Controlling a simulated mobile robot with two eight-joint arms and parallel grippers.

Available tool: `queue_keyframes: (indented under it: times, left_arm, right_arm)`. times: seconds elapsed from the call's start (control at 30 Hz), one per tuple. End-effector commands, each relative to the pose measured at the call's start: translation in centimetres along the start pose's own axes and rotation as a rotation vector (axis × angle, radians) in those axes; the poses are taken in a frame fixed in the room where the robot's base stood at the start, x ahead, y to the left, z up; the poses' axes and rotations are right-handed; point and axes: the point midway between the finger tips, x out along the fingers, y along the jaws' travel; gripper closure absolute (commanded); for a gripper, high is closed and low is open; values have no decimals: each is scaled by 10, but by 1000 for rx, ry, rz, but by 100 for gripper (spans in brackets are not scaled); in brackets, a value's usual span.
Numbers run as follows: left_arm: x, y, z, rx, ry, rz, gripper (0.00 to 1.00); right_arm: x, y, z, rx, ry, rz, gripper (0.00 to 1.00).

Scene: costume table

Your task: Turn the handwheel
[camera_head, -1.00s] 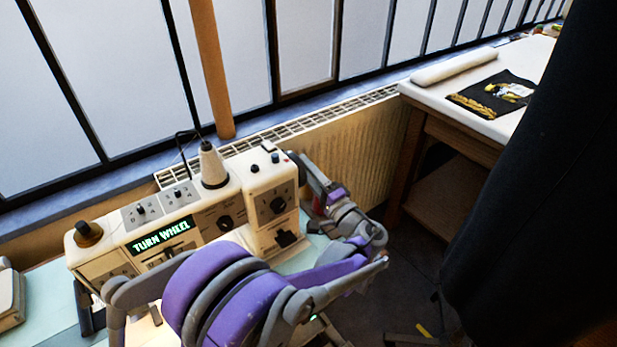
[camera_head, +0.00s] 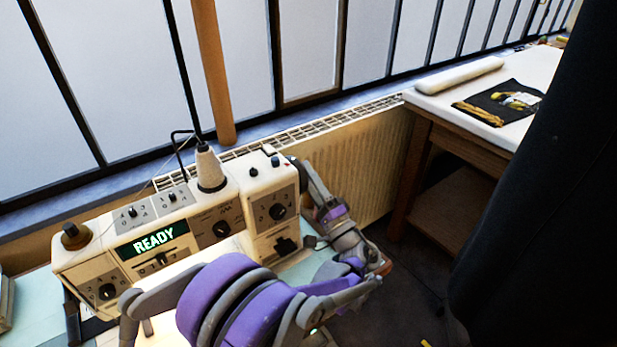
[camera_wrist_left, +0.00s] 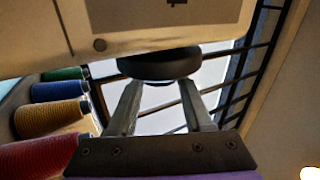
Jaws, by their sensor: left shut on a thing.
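The cream sewing machine (camera_head: 262,188) stands on a pale table, and its lit display (camera_head: 160,240) reads READY. The dark handwheel (camera_head: 297,172) is on the machine's right end, mostly covered by my left gripper (camera_head: 308,177). In the left wrist view the handwheel (camera_wrist_left: 158,64) is a dark round disc under the machine's cream body. My left gripper (camera_wrist_left: 161,88) has one finger on each side of the wheel and is shut on it. My left arm crosses in front of the machine and hides part of it. My right gripper is not in view.
A thread cone (camera_head: 210,170) stands on top of the machine. A radiator (camera_head: 350,160) and barred windows are behind. A white-topped table (camera_head: 450,100) stands at right, with a dark cloth. A black drape (camera_head: 540,200) fills the right side. Thread spools (camera_wrist_left: 52,118) show in the wrist view.

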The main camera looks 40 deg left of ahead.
Motion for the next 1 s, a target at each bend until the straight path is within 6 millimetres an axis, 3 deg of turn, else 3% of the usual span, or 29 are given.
queue_keyframes:
  times: [0.03,0.07,0.2,0.57,1.0]
  left_arm:
    - [1,0,1,0,-4,0,100]
    - [1,0,1,0,-4,0,44]
    - [0,0,1,0,-3,0,19]
    - [-5,0,0,0,0,1,19]
    - [-69,0,0,-1,0,1,19]
  right_arm:
    - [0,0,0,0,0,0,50]
    - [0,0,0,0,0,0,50]
    - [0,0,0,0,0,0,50]
    - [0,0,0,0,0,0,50]
    - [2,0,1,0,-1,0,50]
